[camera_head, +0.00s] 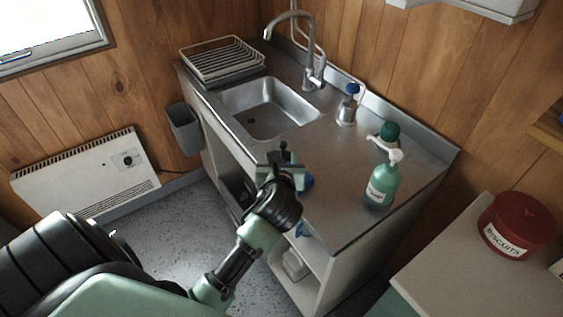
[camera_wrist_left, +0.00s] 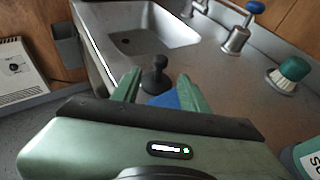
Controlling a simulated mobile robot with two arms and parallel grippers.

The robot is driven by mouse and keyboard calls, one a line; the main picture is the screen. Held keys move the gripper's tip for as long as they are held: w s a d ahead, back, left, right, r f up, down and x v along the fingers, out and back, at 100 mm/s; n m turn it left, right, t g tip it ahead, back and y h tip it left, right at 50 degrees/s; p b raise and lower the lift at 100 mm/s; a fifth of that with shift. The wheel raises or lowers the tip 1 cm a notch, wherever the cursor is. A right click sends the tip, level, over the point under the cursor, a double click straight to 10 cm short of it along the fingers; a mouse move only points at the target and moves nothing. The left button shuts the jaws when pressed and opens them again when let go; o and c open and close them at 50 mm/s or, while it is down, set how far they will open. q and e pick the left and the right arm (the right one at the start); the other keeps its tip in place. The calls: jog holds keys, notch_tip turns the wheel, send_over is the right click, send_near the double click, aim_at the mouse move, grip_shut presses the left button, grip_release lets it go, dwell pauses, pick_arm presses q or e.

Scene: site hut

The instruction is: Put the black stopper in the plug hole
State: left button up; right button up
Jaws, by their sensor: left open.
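The black stopper (camera_head: 284,152) stands upright on the steel worktop near its front edge; in the left wrist view the stopper (camera_wrist_left: 155,76) has a round knob on a wider base. My left gripper (camera_head: 282,172) is open, with its green fingers on either side of the stopper in the wrist view and a gap showing. Whether a finger touches it I cannot tell. The plug hole (camera_head: 251,120) is a dark spot in the floor of the sink (camera_head: 290,117), beyond the gripper; it also shows in the wrist view (camera_wrist_left: 126,41). My right gripper is not in view.
A blue item (camera_head: 306,183) lies beside the gripper. A green soap bottle (camera_head: 382,184), a green-topped brush (camera_head: 388,132) and a blue-topped steel dispenser (camera_head: 347,106) stand to the right. The tap (camera_head: 311,70) rises behind the sink. A dish rack (camera_head: 222,62) stands at left.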

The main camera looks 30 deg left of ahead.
pick_arm(q)
jog(key=shift+v, duration=1.35)
jog(key=shift+f, duration=0.15)
